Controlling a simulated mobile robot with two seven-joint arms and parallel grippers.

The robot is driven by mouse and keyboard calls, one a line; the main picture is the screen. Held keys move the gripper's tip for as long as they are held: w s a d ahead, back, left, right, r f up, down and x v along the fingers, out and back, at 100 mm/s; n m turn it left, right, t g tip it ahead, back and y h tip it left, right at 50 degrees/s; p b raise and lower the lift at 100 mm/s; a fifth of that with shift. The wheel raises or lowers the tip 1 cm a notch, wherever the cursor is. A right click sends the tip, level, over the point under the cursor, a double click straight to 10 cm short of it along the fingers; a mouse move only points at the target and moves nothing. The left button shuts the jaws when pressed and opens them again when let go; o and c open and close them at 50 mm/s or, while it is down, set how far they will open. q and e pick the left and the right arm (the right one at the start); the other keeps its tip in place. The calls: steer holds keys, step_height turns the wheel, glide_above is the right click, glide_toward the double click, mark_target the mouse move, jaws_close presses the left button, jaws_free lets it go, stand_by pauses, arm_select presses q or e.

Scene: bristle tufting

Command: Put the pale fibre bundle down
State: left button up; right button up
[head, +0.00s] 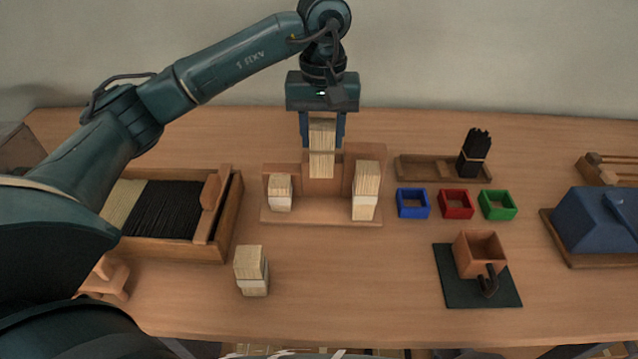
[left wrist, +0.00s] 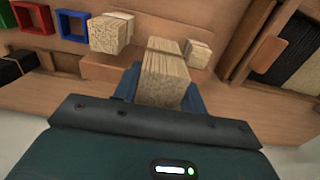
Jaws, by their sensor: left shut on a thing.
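My left gripper (head: 322,128) is shut on a pale fibre bundle (head: 321,164). The bundle is upright, with a tie band around it, and hangs at the back middle of a wooden stand (head: 310,217). I cannot tell whether its lower end touches the stand. In the left wrist view the same bundle (left wrist: 165,75) is between the fingers. Two other pale bundles stand on the stand, a short one on the left (head: 280,190) and a taller one on the right (head: 366,188). My right gripper is not in view.
Another pale bundle (head: 251,270) stands on the table in front. A wooden box (head: 236,215) of pale and black fibres is at left. Blue (head: 412,203), red (head: 456,204) and green (head: 497,205) frames, a black bundle (head: 474,154) and a brown cup (head: 480,254) are at right.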

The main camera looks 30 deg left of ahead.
arm_select(q)
step_height(320, 180, down, 11)
steer(key=shift+f, duration=0.1)
stand_by(0.3)
steer(key=shift+f, duration=0.2)
steer(key=o, duration=1)
steer(key=shift+r, duration=0.1)
step_height(320, 180, up, 12)
steer(key=shift+r, duration=0.2)
steer(key=shift+f, duration=0.1)
